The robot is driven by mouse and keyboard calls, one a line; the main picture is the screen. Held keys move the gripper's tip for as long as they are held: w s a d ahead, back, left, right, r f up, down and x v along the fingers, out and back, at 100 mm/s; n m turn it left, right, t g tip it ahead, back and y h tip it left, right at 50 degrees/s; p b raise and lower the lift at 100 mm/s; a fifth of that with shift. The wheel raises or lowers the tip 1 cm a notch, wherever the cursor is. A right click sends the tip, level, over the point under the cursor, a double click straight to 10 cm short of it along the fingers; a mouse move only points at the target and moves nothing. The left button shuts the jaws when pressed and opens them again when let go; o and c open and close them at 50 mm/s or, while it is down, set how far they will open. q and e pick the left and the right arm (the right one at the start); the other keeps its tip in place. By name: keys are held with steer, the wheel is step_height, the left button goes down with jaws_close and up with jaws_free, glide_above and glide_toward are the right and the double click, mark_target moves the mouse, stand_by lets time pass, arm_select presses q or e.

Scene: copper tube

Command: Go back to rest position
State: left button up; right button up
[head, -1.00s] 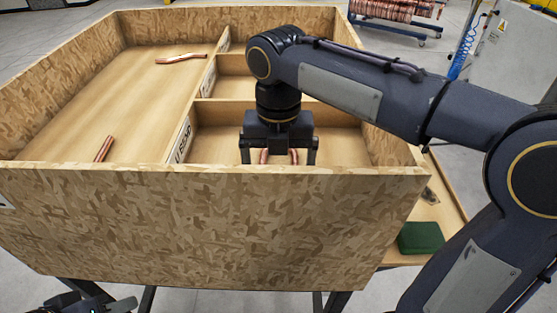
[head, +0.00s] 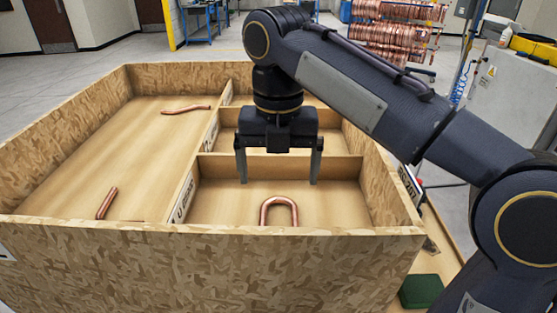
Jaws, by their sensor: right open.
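My right gripper (head: 279,178) is open and empty, pointing down above the near right compartment of the wooden box (head: 220,268). A U-shaped copper tube (head: 279,204) lies in that compartment, below and apart from the fingers; the front wall hides its lower ends. Two other copper tubes lie in the large left compartment: a slightly bent one (head: 186,109) near the back and a short one (head: 107,203) near the front. A small piece of something copper-coloured shows at the front wall there. My left gripper is not in view.
Dividers (head: 280,164) split the right side of the box into compartments, with labels on the long divider. A green block (head: 421,291) sits on a lower surface at right. A rack of copper tubes (head: 395,30) and a grey cabinet (head: 505,85) stand behind.

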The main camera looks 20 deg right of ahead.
steer(key=shift+r, duration=0.35)
